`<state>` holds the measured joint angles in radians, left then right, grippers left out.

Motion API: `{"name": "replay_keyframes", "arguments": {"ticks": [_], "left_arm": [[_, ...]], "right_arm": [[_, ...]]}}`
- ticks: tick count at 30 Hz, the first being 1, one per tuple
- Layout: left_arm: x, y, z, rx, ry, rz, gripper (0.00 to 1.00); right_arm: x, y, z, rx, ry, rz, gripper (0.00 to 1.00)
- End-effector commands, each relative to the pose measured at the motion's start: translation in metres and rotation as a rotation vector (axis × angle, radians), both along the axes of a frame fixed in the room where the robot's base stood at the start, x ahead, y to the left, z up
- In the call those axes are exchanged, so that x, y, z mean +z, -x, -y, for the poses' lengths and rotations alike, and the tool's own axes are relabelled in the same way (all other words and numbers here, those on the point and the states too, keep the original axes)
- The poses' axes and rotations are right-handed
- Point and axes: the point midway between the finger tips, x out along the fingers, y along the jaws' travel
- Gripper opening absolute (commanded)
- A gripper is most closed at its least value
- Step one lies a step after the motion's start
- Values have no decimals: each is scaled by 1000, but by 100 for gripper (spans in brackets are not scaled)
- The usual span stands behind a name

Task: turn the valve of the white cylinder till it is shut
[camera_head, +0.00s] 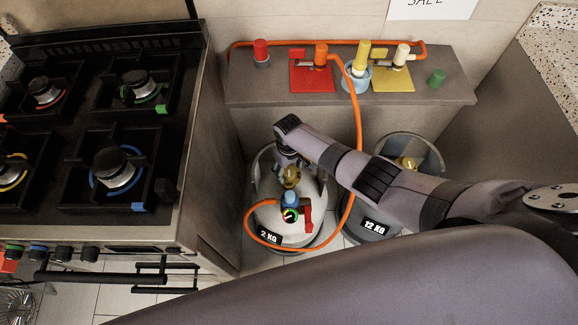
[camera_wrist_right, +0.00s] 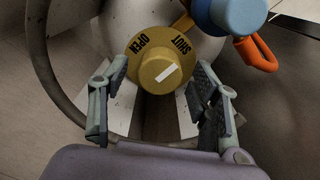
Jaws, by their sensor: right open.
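The white cylinder (camera_head: 268,216), labelled 2 KG, stands on the floor between stove and low shelf. Its brass-yellow valve (camera_head: 291,176) is on top; in the wrist view the valve knob (camera_wrist_right: 152,58) bears the words OPEN and SHUT and a white bar. The bar slants up to the right, its upper end on the SHUT side. My right gripper (camera_head: 288,160) is over the cylinder's top. In the wrist view my open right gripper (camera_wrist_right: 162,95) has one finger on each side of the knob, with visible gaps. My left gripper is out of view.
A blue-topped regulator (camera_head: 290,199) with an orange hose (camera_head: 250,225) sits beside the valve. A grey cylinder (camera_head: 372,229), labelled 12 KG, stands right, partly behind my arm. The stove (camera_head: 190,215) is left; a shelf (camera_head: 255,90) with coloured fittings is behind.

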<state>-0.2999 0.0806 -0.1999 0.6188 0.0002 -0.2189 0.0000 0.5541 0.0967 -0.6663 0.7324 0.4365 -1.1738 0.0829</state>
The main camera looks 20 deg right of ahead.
Motion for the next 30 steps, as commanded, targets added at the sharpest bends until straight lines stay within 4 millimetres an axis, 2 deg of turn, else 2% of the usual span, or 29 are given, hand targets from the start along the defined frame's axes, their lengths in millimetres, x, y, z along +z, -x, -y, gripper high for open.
{"name": "replay_keyframes", "arguments": {"ticks": [8,22,30], "left_arm": [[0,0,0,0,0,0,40],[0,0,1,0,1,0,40],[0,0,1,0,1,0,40]], "right_arm": [[21,-1,0,0,-2,4,57],[103,-1,0,0,-1,3,57],[120,0,0,-1,0,1,57]]}}
